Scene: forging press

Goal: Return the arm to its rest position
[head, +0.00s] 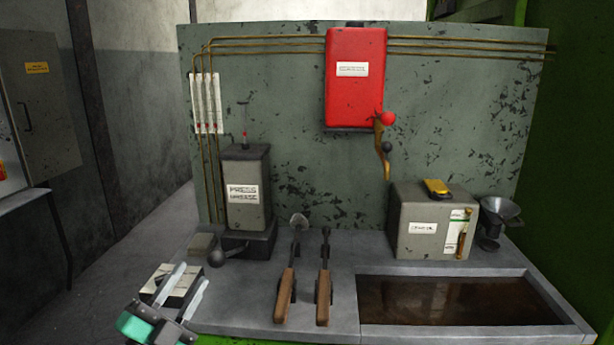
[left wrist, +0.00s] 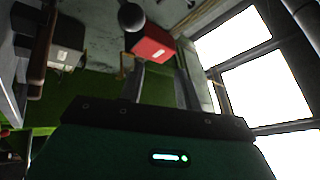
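My left gripper (head: 182,287) is at the lower left of the head view, in front of the left end of the grey bench. Its two fingers are spread apart with nothing between them. In the left wrist view the fingers (left wrist: 160,88) are also apart and empty, pointing toward the panel and the red box. The gripper partly covers a small pale plate on the bench corner. I cannot tell from the head view whether it touches the bench. My right gripper shows in neither view.
The grey bench (head: 330,262) carries a press unit box (head: 246,190) with a ball-ended lever (head: 217,257), two wooden-handled tools (head: 284,297), a grey oil box (head: 420,243), a funnel (head: 501,209) and a sunken brown-liquid tank (head: 455,300). A red box (head: 355,80) hangs behind. Floor at left is clear.

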